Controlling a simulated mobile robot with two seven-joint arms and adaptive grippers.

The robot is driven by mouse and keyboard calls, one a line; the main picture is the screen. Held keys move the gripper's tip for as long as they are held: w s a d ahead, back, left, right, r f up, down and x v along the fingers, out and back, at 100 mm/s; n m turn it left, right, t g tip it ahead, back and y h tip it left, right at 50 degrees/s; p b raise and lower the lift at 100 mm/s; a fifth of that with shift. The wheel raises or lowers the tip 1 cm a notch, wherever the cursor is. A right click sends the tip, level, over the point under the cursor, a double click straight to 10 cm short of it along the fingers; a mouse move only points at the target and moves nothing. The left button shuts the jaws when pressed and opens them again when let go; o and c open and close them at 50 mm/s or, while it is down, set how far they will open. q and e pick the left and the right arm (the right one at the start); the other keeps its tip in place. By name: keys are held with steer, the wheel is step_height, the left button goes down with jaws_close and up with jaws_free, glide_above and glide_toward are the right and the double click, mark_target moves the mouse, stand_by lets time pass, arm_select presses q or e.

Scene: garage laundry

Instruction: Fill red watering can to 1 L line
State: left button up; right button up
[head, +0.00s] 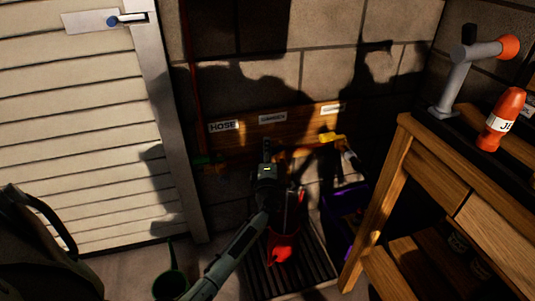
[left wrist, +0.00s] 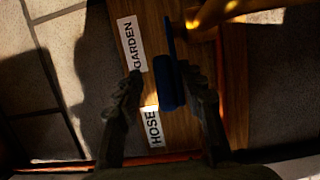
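The red watering can (head: 283,246) stands on a dark slatted grate (head: 312,262) below the wall board, partly hidden by my left arm. Its fill line cannot be made out. My left gripper (head: 267,150) is raised in front of the board, above the can. In the left wrist view, my left gripper's fingers (left wrist: 163,88) are apart, with a blue tap handle (left wrist: 171,85) between them. The handle lies closer to the right finger; contact cannot be told. The GARDEN label (left wrist: 132,44) and HOSE label (left wrist: 153,127) are beside it. My right gripper is not in view.
A purple crate (head: 338,222) and wooden workbench (head: 393,160) stand right. A green can (head: 170,284) stands at lower left.

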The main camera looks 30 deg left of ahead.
arm_select(q)
steer(key=shift+d+f, duration=0.1)
steer(key=shift+f, duration=0.15)
steer(key=shift+s+d, duration=0.1)
steer(key=shift+s, duration=0.1)
steer(key=v, duration=1.1)
steer(key=shift+s, duration=0.3)
steer(key=shift+d+r, duration=0.1)
steer(key=shift+r, duration=0.05)
